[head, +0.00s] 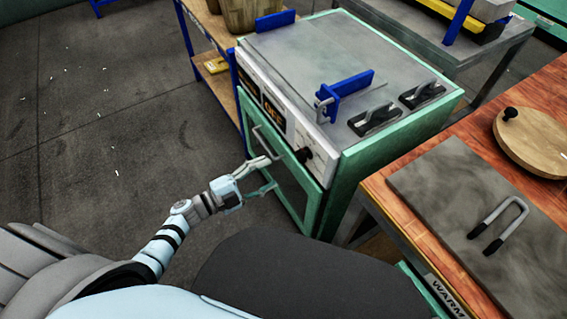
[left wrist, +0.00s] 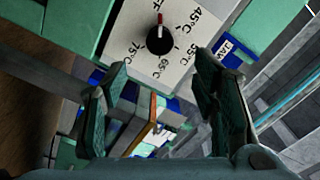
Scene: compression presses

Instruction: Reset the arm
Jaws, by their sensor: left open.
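My left gripper (head: 266,176) is open and empty in front of the green press machine (head: 365,185). Its arm reaches in from the lower left. In the left wrist view its two green fingers (left wrist: 165,95) are spread apart, with nothing held between them. Beyond them is a black temperature dial (left wrist: 160,40) on a white panel with degree marks. The dial also shows in the head view (head: 304,154). The gripper is beside the machine's front handle (head: 265,143); I cannot tell whether they touch. My right gripper is not in view.
A wooden table (head: 440,215) at the right holds a grey slab (head: 455,200) with a U-shaped handle and a round wooden lid (head: 535,140). A shelf with a basket (head: 240,14) stands behind. Open dark floor (head: 90,130) lies at the left.

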